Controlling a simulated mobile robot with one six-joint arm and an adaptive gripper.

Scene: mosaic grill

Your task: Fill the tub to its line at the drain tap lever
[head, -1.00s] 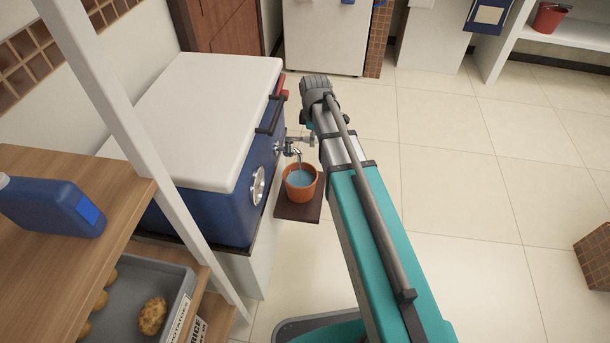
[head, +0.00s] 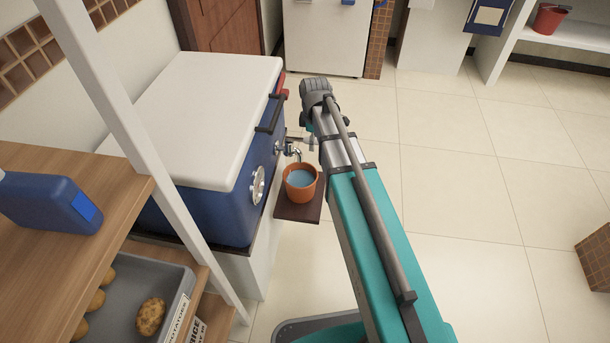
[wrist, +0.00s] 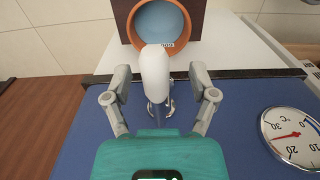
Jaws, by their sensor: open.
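The orange tub (head: 313,188) stands on a dark shelf below the tap (head: 295,152), with blue water inside. In the wrist view the tub (wrist: 113,20) shows blue water and a small marked label at its inner edge; I cannot tell how the level sits against the line. The white tap lever (wrist: 155,72) stands between my fingers, with the metal tap partly hidden below it. My gripper (wrist: 160,97) is open, a finger on each side of the lever with gaps. In the head view my arm mostly hides the gripper. No stream shows under the spout.
The blue cooler (head: 215,215) with a white lid carries the tap and a round dial (wrist: 291,138). A wooden shelf (head: 60,160) with a blue jug (head: 48,203) and a potato crate (head: 182,290) stands at the left.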

